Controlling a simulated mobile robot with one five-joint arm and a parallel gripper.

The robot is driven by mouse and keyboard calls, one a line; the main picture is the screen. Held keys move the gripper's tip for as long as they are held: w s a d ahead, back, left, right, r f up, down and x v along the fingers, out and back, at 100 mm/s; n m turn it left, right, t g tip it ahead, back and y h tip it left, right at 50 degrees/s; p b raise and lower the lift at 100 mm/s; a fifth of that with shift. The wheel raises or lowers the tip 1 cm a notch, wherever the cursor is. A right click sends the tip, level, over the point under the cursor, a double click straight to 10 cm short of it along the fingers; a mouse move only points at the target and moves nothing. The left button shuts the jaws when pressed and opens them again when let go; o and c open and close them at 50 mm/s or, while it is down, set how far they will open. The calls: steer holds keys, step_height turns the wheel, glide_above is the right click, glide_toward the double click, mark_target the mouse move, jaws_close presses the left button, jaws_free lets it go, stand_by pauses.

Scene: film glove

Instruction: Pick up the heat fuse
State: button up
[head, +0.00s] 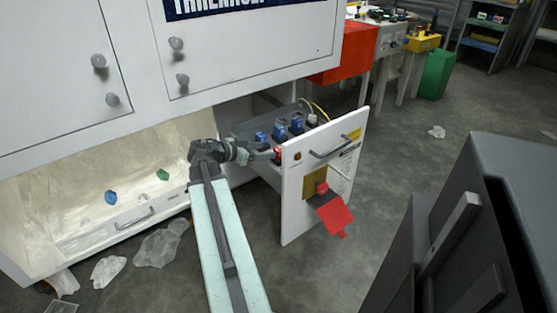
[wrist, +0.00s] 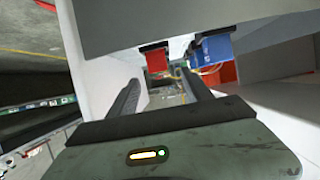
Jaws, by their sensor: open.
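An open drawer (head: 290,215) holds several blue blocks (head: 262,136) and a small red one (head: 277,154). No label shows which of these is the heat fuse; the red block may be it. My gripper (head: 268,154) reaches over the drawer's left side, with its tip beside the red block. In the wrist view my gripper (wrist: 161,76) is open, with a finger on each side and nothing held. The red block (wrist: 157,62) shows beyond the fingertips, roughly between them. A blue block (wrist: 213,50) is to its right.
A white cabinet (head: 240,50) overhangs the drawer at the back. The drawer front has a handle (head: 330,146) and a hanging red tag (head: 334,215). A dark grey box (head: 510,200) stands at right. Plastic scraps (head: 160,245) lie on the floor at left.

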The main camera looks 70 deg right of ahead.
mark_target(276, 151)
steer(key=shift+a+f+b+x, duration=0.15)
steer(key=shift+b+x, duration=0.75)
steer(key=shift+x, duration=1.1)
steer(key=shift+a+f+b+x, duration=0.15)
steer(key=shift+b+x, duration=0.75)
steer(key=shift+x, duration=1.05)
steer(key=shift+s, duration=0.1)
jaws_close()
steer(key=shift+r, duration=0.15)
